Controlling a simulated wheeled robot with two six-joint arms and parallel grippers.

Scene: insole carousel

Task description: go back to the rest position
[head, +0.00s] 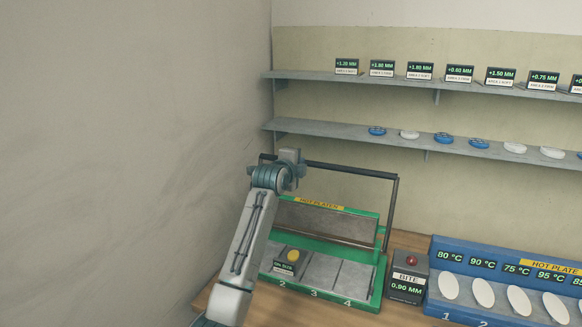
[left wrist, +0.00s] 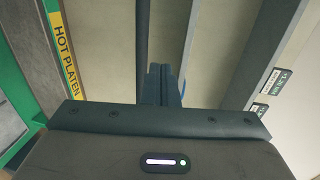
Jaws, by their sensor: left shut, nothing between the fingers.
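My left arm rises from the bottom left in the head view, and its gripper (head: 291,157) is at the upper end, in front of the back wall below the lower shelf. It appears in front of the left part of the dark frame over the green hot platen press (head: 372,302). In the left wrist view the fingers (left wrist: 161,84) are together, with nothing between them. My right gripper is in neither view.
The press holds a yellow round piece (head: 293,255). A red-button box (head: 407,287) and blue hot plate (head: 432,309) stand to its right. The lower shelf (head: 330,134) carries blue and white pieces; the upper shelf (head: 310,78) carries signs. A bare wall is at left.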

